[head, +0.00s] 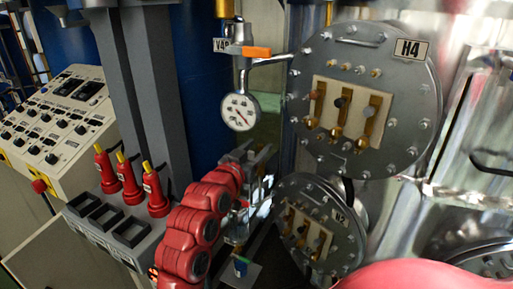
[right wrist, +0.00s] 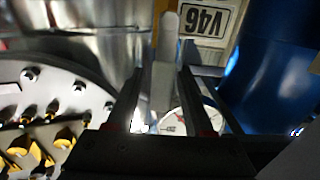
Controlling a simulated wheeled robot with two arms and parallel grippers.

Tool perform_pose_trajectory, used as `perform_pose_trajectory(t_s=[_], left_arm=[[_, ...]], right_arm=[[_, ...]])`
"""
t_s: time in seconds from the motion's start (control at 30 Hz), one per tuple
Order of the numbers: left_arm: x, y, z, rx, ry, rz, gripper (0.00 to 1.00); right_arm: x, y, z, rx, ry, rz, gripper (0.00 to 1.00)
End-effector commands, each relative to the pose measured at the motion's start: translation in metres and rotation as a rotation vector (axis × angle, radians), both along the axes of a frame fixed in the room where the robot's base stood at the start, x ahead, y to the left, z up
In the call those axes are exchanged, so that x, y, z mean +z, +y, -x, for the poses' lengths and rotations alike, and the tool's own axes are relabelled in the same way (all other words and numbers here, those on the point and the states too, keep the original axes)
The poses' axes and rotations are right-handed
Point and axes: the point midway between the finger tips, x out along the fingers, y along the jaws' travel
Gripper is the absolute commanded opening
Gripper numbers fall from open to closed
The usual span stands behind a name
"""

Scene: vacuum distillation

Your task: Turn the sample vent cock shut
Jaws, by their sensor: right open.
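The cock with an orange lever (head: 257,51) sits beside the V46 label (head: 220,45), above a round white gauge (head: 239,110). In the head view the lever points right, roughly level. My right gripper (head: 255,154) is below the gauge, open and empty, its fingers pointing up. In the right wrist view the two dark fingers (right wrist: 160,95) stand apart. A pale grey bar (right wrist: 165,65) shows between them; I cannot tell whether it is part of the cock. The V46 label (right wrist: 207,20) appears upside down there, with the gauge (right wrist: 190,118) partly hidden behind a finger. My left gripper is not in view.
A bolted round H4 plate (head: 365,95) with brass fittings stands right of the gauge, with a similar plate (head: 318,230) below. A blue column (head: 205,80) is behind. A control panel (head: 60,120) and red yellow-topped tools (head: 130,180) in a rack are at left.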

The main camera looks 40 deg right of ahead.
Motion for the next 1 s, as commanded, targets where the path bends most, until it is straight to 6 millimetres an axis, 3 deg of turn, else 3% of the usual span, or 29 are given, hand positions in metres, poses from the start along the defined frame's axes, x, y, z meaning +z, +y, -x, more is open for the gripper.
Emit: perform_pose_trajectory(t_s=[0.03, 0.3, 1.0], left_arm=[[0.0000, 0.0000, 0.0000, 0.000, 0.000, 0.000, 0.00], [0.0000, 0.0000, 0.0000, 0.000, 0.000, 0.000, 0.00], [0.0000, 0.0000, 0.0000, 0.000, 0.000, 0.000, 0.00]], right_arm=[[0.0000, 0.0001, -0.0001, 0.000, 0.000, 0.000, 0.49], [0.0001, 0.0003, 0.0000, 0.000, 0.000, 0.001, 0.00], [0.0002, 0.0004, -0.0001, 0.000, 0.001, 0.001, 0.00]])
